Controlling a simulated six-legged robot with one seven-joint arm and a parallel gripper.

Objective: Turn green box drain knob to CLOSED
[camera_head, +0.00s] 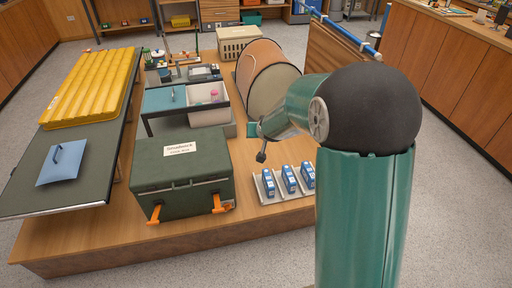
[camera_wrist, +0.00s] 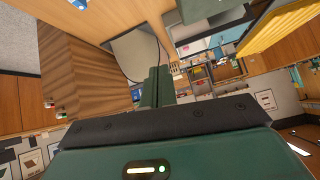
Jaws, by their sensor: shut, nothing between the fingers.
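The green box (camera_head: 183,172) stands lidded on the wooden platform in the head view, with a white label on its lid. Two orange latches hang on its front, a left one (camera_head: 154,215) and a right one (camera_head: 219,205). A small reddish detail shows beside the right latch; I cannot tell whether it is the drain knob or read any marking. My gripper (camera_head: 261,156) is up and to the right of the box, apart from it. In the wrist view its fingers (camera_wrist: 158,85) are together and empty. The box is not clearly visible there.
A tray of blue cartons (camera_head: 288,184) lies right of the box. A grey bin (camera_head: 207,116) and a large tan cylinder (camera_head: 272,85) stand behind. A dark table (camera_head: 100,150) with a yellow pad (camera_head: 92,85) is at left. Floor in front is clear.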

